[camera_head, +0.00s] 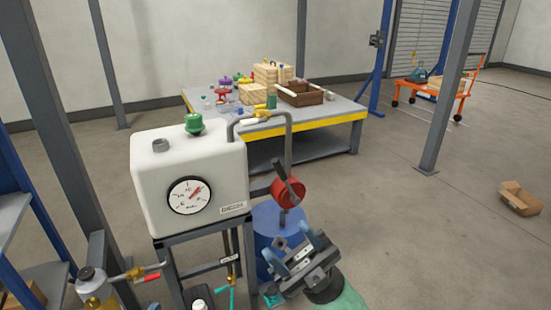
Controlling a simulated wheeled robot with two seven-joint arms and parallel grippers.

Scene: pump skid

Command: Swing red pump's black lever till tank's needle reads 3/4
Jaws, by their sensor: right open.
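The white tank (150,195) stands on a dark frame, with a round gauge (180,205) on its front. The gauge's red needle (196,190) points up and to the right; the dial marks are too small to read surely. The red pump (291,195) is on the pipe right of the tank. Its black lever (280,171) sticks up, leaning slightly left. My right gripper (296,248) is open, below the pump and in front of a blue drum, apart from the lever with nothing seen between its fingers. My left gripper is not in view.
The blue drum (270,217) stands under the pump. A brass fitting with a red-handled valve (152,277) is at lower left. A cluttered workbench (340,112) stands behind. An orange cart (451,103) and a cardboard box (519,198) are at right, with open floor between.

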